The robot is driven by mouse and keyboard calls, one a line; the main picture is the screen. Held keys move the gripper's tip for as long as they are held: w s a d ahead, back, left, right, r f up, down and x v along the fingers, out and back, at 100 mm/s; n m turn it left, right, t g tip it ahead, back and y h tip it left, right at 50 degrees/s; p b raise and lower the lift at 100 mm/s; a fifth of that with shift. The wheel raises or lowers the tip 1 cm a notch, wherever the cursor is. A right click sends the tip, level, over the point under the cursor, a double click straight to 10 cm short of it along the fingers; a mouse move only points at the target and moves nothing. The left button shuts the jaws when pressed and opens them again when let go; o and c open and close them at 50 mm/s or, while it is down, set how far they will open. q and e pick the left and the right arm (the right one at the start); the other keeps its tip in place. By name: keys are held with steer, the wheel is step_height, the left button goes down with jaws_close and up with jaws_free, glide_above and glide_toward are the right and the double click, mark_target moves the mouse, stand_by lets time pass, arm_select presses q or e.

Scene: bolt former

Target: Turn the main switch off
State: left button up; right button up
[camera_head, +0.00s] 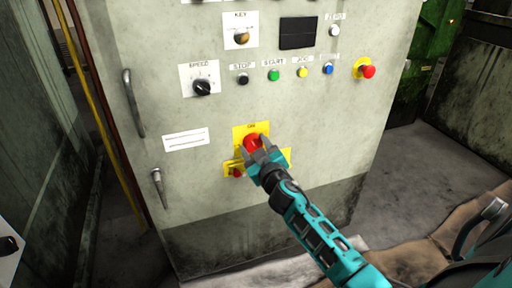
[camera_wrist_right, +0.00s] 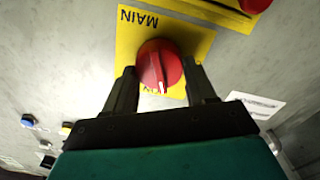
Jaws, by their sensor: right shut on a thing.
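The main switch is a red round knob (camera_head: 251,140) on a yellow plate, low on the front of the grey cabinet. My right gripper (camera_head: 259,150) is at the knob, reaching from the lower right. In the right wrist view the red knob (camera_wrist_right: 158,65) sits between the two dark fingers of the right gripper (camera_wrist_right: 162,78), one on each side. The word MAIN shows upside down on the yellow plate (camera_wrist_right: 190,45). A white mark on the knob points toward small lettering at the plate's lower edge, partly hidden. My left gripper is not in view.
Above are a speed dial (camera_head: 202,87), a green start button (camera_head: 274,75) and a red emergency button (camera_head: 368,71). Below the switch is another small red part (camera_head: 237,172) on yellow. Door handles (camera_head: 133,103) stick out at left. Open floor (camera_head: 400,165) lies right of the cabinet.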

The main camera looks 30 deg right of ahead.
steer(key=n, duration=0.6)
steer(key=shift+a+f+n, duration=0.1)
steer(key=shift+n, duration=0.2)
steer(key=n, duration=0.6)
steer(key=shift+f, duration=0.15)
steer(key=shift+n, duration=0.4)
steer(key=o, duration=1)
steer(key=v, duration=1.3)
